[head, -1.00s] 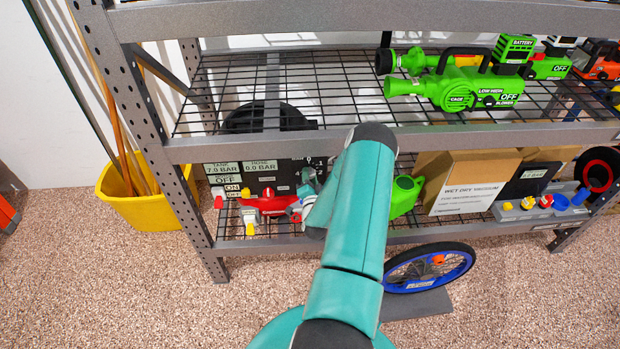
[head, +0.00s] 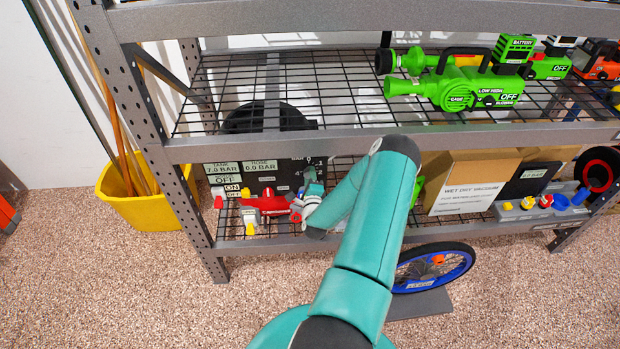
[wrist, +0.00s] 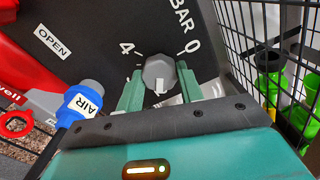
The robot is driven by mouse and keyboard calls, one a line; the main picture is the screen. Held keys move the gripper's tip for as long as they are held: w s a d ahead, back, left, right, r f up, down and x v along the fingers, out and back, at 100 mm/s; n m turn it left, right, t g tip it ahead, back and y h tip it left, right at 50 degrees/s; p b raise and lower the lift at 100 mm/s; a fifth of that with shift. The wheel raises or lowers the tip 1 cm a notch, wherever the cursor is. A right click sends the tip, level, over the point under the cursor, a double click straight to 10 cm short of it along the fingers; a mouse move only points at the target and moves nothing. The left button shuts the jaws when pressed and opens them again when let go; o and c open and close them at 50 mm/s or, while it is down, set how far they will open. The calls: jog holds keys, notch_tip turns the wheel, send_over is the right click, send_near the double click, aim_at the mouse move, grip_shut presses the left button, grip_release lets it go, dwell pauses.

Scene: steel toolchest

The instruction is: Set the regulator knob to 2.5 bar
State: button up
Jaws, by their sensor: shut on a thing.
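The grey regulator knob (wrist: 159,70) sits on a black panel (wrist: 100,20), between the marks 4 and 0 and below the word BAR in the wrist view. A small white mark shows on its lower side; its exact reading is unclear. My gripper (wrist: 160,82) has its two green fingers on either side of the knob and is shut on it. In the head view the gripper (head: 313,190) is at the right part of the panel (head: 285,180) on the lower shelf, and the knob is hidden. The displays read TANK 7.0 BAR (head: 222,168) and HOSE 0.0 BAR (head: 260,167).
A blue AIR fitting (wrist: 83,103) and a red tool (wrist: 30,70) lie left of my gripper in the wrist view. Black wire mesh (wrist: 245,60) stands close on the right. The upper shelf beam (head: 400,139) crosses above; a cardboard box (head: 470,180) stands right of my arm.

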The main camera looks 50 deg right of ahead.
jog(key=m, duration=0.5)
dwell(0.5)
jog(key=o, duration=1)
jog(key=shift+a, duration=0.1)
jog(key=v, duration=1.3)
jog(key=shift+s+a, duration=0.2)
jog(key=shift+s, duration=0.1)
